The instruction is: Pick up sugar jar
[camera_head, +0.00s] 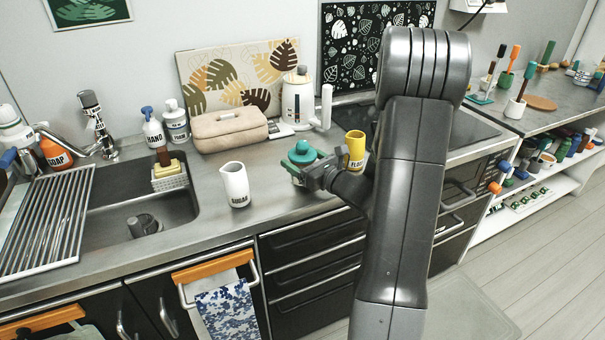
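A jar with a round teal lid (302,152) stands on the counter in the middle of the view. Its lower body is largely hidden by my gripper (312,178), and no label on it can be read.
A white pitcher (235,185) stands left of the jar, and a yellow flour container (355,150) stands right of it. Behind are a beige bread box (229,130) and a white kettle (298,100). The sink (110,225) is at left, a dark cooktop (460,128) at right.

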